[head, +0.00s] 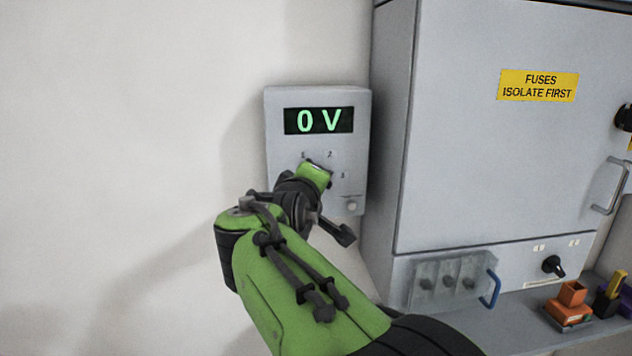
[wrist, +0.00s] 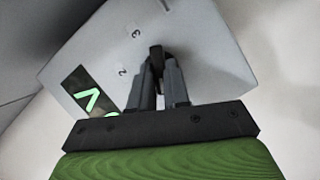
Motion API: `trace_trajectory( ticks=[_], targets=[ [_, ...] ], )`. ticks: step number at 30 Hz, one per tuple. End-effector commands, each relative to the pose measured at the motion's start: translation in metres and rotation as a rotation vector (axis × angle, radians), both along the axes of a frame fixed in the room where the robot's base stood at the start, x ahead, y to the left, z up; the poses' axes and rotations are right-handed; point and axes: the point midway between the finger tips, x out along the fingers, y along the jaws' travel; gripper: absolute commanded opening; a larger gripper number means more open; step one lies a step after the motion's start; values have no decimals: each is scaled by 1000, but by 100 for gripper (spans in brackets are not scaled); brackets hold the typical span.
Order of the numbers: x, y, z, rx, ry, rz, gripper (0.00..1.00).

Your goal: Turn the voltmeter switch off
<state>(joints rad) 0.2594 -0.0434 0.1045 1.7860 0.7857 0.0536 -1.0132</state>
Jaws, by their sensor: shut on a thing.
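The voltmeter (head: 277,138) is a light grey box on the wall, left of the cabinet. Its green display (head: 318,120) reads 0 V. Position marks 1, 2 and 3 surround its knob, which my gripper hides in the head view. In the wrist view the voltmeter (wrist: 205,45) looks tilted, with marks 2 and 3 left of the dark switch knob (wrist: 157,58). My gripper (wrist: 159,72) is shut on this knob, with a finger on each side. In the head view my gripper (head: 315,176) is in front of the voltmeter's lower half. The knob's exact setting is unclear.
The grey cabinet (head: 470,150) with a yellow fuse label (head: 538,85) stands close on the right. Below are a clear cover (head: 445,282) with a blue handle (head: 490,289) and a black knob (head: 553,266). The wall at left is clear.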

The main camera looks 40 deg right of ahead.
Motion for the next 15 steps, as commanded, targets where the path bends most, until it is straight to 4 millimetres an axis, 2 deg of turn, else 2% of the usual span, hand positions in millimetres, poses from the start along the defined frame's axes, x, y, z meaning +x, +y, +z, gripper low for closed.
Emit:
trace_trajectory(
  ticks=[15],
  targets=[
    [1,1,-6,-310,221,1,0]
  ],
)
